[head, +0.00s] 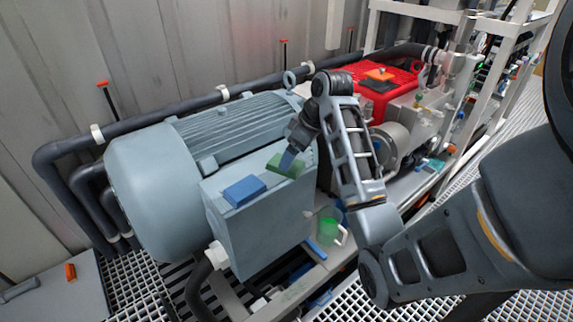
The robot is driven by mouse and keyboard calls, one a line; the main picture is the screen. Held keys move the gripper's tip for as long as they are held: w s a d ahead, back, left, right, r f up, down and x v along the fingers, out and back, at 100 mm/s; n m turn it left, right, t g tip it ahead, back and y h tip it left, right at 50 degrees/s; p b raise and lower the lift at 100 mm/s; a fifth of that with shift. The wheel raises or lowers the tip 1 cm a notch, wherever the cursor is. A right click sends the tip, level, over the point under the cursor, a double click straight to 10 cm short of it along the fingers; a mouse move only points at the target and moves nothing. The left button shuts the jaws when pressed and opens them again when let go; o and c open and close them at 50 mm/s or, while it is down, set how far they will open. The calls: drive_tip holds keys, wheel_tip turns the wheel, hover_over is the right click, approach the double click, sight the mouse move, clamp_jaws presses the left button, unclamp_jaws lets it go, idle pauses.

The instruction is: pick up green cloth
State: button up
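The green cloth (291,170) is a small, flat green piece at the top right corner of the grey box on the motor's side. My gripper (287,160) comes down over it from the upper right. The gap between the fingers does not show.
A blue flat block (244,191) lies on the same box, left of the cloth. The large grey motor (155,190) stands behind. A green cup (327,232) stands lower right. A red pump (385,90) is beyond my arm. Dark pipes (160,115) run along the wall.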

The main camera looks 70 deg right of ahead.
sight(298, 167)
drive_tip(key=x, duration=0.4)
drive_tip(key=shift+w+d+f, duration=0.1)
drive_tip(key=shift+d, duration=0.1)
drive_tip(key=c, duration=1.2)
